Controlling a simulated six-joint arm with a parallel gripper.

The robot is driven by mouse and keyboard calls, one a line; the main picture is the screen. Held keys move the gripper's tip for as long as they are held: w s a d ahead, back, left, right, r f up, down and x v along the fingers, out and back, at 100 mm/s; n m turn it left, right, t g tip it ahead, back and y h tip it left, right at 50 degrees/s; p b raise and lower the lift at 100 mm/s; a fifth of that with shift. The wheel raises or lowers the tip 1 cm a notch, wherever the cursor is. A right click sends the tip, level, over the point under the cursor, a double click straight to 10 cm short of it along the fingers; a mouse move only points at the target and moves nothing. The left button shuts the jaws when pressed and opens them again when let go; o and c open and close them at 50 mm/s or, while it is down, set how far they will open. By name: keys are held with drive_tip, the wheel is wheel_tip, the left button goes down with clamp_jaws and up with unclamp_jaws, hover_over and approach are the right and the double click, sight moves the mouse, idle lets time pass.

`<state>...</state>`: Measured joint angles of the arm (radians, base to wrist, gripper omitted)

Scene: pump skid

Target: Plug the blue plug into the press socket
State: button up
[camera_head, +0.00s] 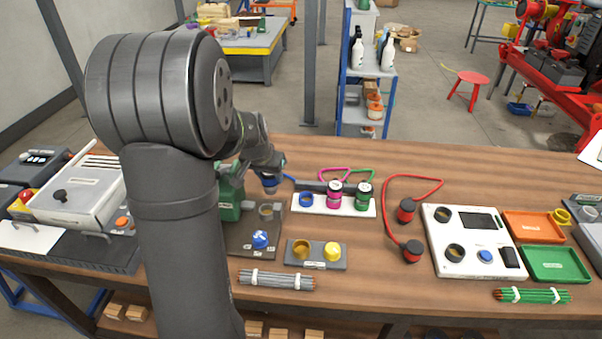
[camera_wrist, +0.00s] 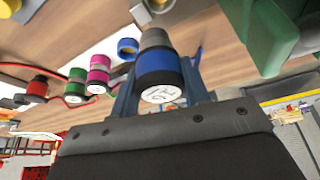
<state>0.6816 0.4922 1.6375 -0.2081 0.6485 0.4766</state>
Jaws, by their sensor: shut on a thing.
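The blue plug (camera_wrist: 160,65) is between the fingers of my gripper (camera_wrist: 162,88), with its grey end pointing away from the wrist. In the head view the blue plug (camera_head: 269,186) hangs under my gripper (camera_head: 272,172). It is just above a grey round socket (camera_head: 266,211) on the dark base (camera_head: 238,238) of the green press (camera_head: 230,192). I take this as the press socket. The plug appears apart from it, though the gap is hard to judge. A ring-shaped socket (camera_wrist: 158,5) shows at the top edge of the wrist view, beyond the plug's end.
A white rack (camera_head: 325,208) to the right has an empty blue ring (camera_head: 306,199), a magenta plug (camera_head: 334,195) and a green plug (camera_head: 364,196). A blue knob (camera_head: 260,240) sits on the press base. A grey block (camera_head: 317,263) with a yellow cap is in front.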

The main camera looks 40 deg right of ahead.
drive_tip(key=shift+w+a+f, duration=0.15)
drive_tip(key=shift+w+a, duration=0.35)
drive_tip(key=shift+a, duration=0.25)
drive_tip(key=shift+f, duration=2.6)
drive_tip(key=shift+f, duration=1.75)
drive_tip(key=o, duration=1.2)
drive_tip(key=v, duration=1.7)
drive_tip(key=shift+s+d+r, duration=0.1)
drive_tip(key=shift+r, duration=0.15)
